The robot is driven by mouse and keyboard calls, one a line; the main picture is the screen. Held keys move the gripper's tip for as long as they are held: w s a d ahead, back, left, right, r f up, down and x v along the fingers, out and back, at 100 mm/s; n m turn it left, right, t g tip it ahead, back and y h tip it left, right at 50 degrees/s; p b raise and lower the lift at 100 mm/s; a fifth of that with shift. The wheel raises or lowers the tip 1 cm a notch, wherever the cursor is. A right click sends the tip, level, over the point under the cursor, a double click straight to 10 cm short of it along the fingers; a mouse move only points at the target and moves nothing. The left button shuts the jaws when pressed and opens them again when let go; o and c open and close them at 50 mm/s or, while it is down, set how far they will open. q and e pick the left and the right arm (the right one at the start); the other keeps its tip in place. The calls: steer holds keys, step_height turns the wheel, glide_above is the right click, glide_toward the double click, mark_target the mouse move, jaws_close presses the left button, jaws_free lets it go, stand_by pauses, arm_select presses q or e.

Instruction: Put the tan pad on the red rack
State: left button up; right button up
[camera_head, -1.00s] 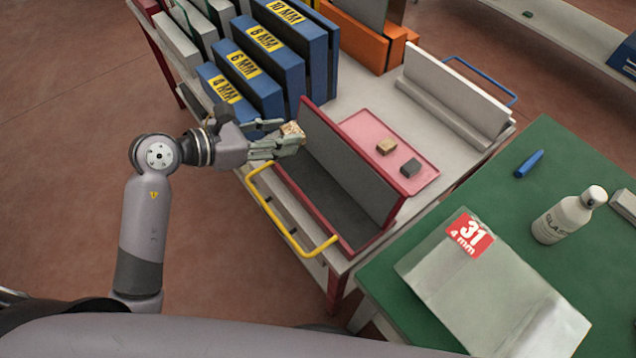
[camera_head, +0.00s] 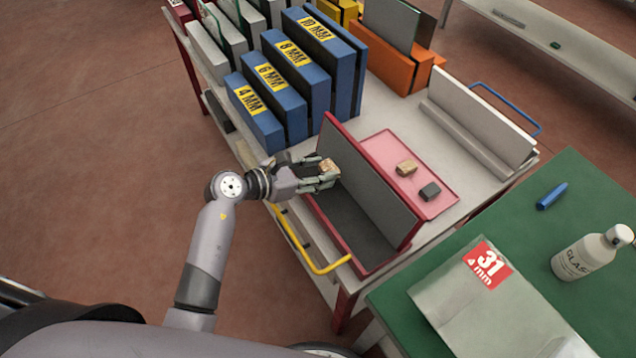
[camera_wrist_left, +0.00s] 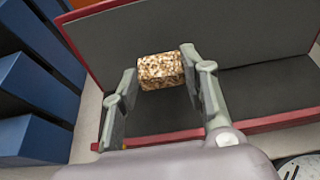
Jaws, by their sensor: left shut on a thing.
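A speckled tan pad (camera_head: 329,166) is between the fingers of my left gripper (camera_head: 327,174), which is shut on it. It also shows in the left wrist view (camera_wrist_left: 161,70), gripped at its two ends. The red rack (camera_head: 378,188) has a red frame, a tilted grey back panel and a dark grey base. My left gripper holds the pad over the far-left end of the rack's base, in front of the panel. I cannot tell whether the pad touches the rack. My right gripper is not in view.
Behind the rack, a pink tray (camera_head: 443,206) holds another tan block (camera_head: 406,168) and a dark grey block (camera_head: 430,191). Blue slotted blocks (camera_head: 300,75) stand left of the rack. A yellow handle (camera_head: 318,262) runs along the cart's near edge. A green table (camera_head: 400,300) is at right.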

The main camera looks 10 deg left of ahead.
arm_select(q)
step_height(320, 180, down, 5)
steer(key=shift+r, duration=0.1)
stand_by(0.3)
steer(key=shift+b, duration=0.35)
steer(key=o, duration=0.7)
